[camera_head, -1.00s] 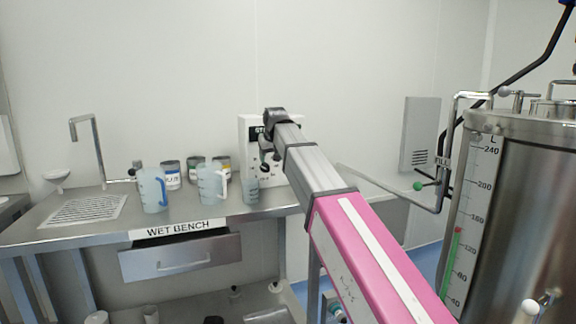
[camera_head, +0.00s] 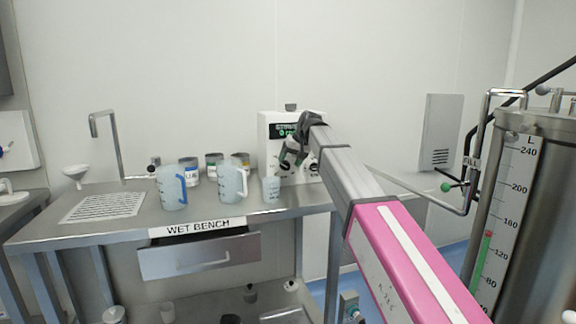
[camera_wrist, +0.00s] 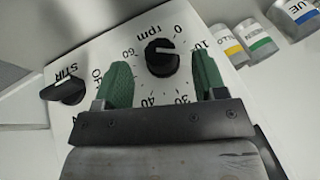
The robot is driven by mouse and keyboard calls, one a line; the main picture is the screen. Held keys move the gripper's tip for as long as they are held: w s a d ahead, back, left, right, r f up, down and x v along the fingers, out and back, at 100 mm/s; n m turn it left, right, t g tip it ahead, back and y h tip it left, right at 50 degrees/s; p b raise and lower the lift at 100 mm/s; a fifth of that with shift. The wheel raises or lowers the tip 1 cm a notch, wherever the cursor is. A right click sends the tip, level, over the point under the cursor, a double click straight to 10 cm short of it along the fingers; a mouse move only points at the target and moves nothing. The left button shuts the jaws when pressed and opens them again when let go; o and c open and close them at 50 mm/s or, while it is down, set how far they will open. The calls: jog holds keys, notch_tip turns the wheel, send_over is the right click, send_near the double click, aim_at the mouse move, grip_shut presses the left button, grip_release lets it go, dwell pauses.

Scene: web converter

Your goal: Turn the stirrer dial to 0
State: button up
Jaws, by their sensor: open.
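The white stirrer unit (camera_head: 268,130) stands on the wet bench, partly hidden behind my arm in the head view. In the wrist view its front panel (camera_wrist: 100,60) shows a black rpm dial (camera_wrist: 162,58) with a scale that includes 0, 10, 30, 40 and 60. The dial's white mark points roughly toward the 0 to 10 side; the exact reading is hard to tell. My gripper (camera_wrist: 163,82) is open, with one green finger on each side of the dial and visible gaps between. In the head view my gripper (camera_head: 291,157) is at the panel.
A black STIR knob (camera_wrist: 64,88) is left of the dial. Measuring jugs (camera_head: 230,182) and a small beaker (camera_head: 271,188) stand left of the stirrer, with labelled cans (camera_head: 190,171) behind them. A steel tank (camera_head: 545,220) stands at the right.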

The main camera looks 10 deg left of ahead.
aim_at(286, 166)
jog(key=shift+x, duration=1.2)
jog(key=c, duration=0.9)
jog(key=shift+c, duration=0.2)
